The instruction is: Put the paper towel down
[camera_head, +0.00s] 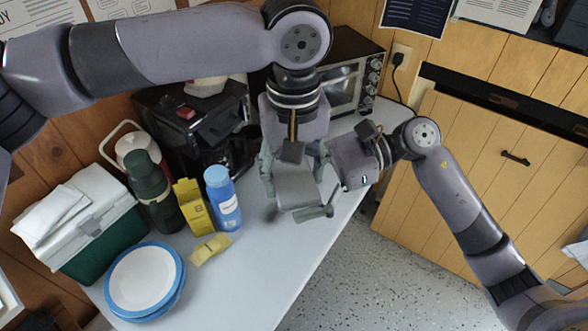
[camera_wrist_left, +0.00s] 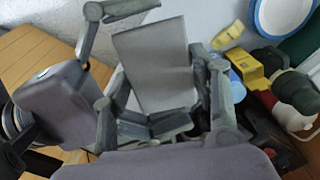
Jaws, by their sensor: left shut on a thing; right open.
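The paper towel (camera_head: 296,187) is a pale grey-white roll below my left gripper (camera_head: 293,165), over the counter's right part. In the left wrist view the paper towel (camera_wrist_left: 157,65) sits between the fingers of my left gripper (camera_wrist_left: 160,110), which is shut on it. My right gripper (camera_head: 322,190) is open beside the roll. One of its fingers reaches past the lower end of the roll in the head view; its other finger is mostly hidden. I cannot tell whether the roll's underside touches the counter.
The white counter (camera_head: 262,265) is clear in front. To the left stand a blue bottle (camera_head: 222,198), yellow box (camera_head: 193,206), dark green flask (camera_head: 150,190), stacked plates (camera_head: 145,280) and a cooler (camera_head: 95,225). A yellow sponge-like item (camera_head: 211,249) lies nearby. A coffee machine (camera_head: 200,120) and toaster oven (camera_head: 350,80) are behind.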

